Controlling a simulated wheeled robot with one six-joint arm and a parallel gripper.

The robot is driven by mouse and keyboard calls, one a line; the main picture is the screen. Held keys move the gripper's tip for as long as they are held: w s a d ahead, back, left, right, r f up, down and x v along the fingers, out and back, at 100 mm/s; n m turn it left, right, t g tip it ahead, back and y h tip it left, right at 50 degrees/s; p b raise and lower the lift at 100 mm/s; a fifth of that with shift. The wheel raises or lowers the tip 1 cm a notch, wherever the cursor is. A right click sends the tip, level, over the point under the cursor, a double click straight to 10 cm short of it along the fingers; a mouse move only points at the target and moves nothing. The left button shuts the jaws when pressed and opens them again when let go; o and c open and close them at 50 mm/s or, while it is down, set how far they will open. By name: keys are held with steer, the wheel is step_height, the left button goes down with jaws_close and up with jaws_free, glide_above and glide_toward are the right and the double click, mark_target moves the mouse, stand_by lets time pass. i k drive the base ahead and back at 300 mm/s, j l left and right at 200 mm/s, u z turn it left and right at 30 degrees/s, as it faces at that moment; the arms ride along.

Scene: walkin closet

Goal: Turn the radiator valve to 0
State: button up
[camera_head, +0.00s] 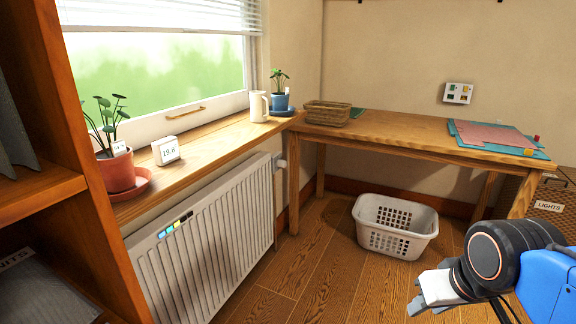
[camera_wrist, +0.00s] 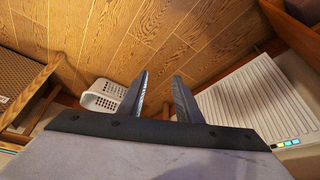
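The white radiator (camera_head: 205,240) stands under the window sill at the left; it also shows at the right of the wrist view (camera_wrist: 258,112). The radiator valve (camera_head: 281,163) is a small pale knob at the radiator's far upper end, close to the table leg. Its setting is too small to read. My gripper (camera_head: 428,292) is at the lower right of the head view, well apart from the valve. In the wrist view its two dark fingers (camera_wrist: 162,97) are spread with nothing between them.
A white laundry basket (camera_head: 393,228) stands on the wooden floor under the wooden table (camera_head: 400,132). The sill (camera_head: 205,147) holds a potted plant (camera_head: 117,172), a small display (camera_head: 166,151) and a white jug (camera_head: 259,106). Floor between radiator and basket is clear.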

mark_target(282, 163)
steer(key=i+l+u, duration=0.2)
steer(key=l, duration=0.15)
steer(key=i+l+u, duration=0.2)
steer(key=l, duration=0.2)
steer(key=i+l+u, duration=0.2)
steer(key=l, duration=0.2)
